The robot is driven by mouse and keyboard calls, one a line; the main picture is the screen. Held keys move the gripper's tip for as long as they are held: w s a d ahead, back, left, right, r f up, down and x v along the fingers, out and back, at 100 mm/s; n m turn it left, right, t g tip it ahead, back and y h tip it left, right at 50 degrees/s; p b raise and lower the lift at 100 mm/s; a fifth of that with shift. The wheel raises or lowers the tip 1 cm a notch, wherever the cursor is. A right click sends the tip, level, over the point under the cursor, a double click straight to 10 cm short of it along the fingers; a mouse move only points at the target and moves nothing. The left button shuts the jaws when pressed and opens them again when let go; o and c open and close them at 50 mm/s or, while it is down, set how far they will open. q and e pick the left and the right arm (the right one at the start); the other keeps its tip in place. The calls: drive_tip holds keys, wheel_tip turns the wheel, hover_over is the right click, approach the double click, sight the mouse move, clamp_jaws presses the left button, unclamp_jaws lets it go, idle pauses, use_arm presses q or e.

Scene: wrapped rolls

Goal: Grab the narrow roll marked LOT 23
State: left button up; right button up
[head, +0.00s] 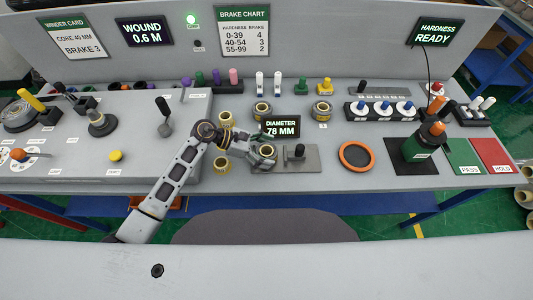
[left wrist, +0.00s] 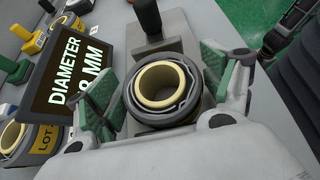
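My left gripper (head: 264,152) is low over the gauge plate at the front middle of the bench. In the left wrist view its green-padded fingers (left wrist: 160,88) stand spread on both sides of a dark-wrapped roll (left wrist: 163,88) with a yellow core. Another roll (left wrist: 13,137) at the left edge has a yellow LOT label, number cut off.
The diameter display (head: 283,127), reading 78 MM, stands just behind the plate (head: 301,160). Other rolls stand nearby, one (head: 223,165) left of my gripper and one (head: 322,110) behind right. An orange ring (head: 356,156) and dark green bottle-like device (head: 420,145) are to the right.

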use_arm(q)
drive_tip(key=c, duration=0.9)
drive_tip(key=shift+r, duration=0.1)
drive_tip(key=shift+r+b, duration=0.7)
drive_tip(key=shift+r, duration=4.25)
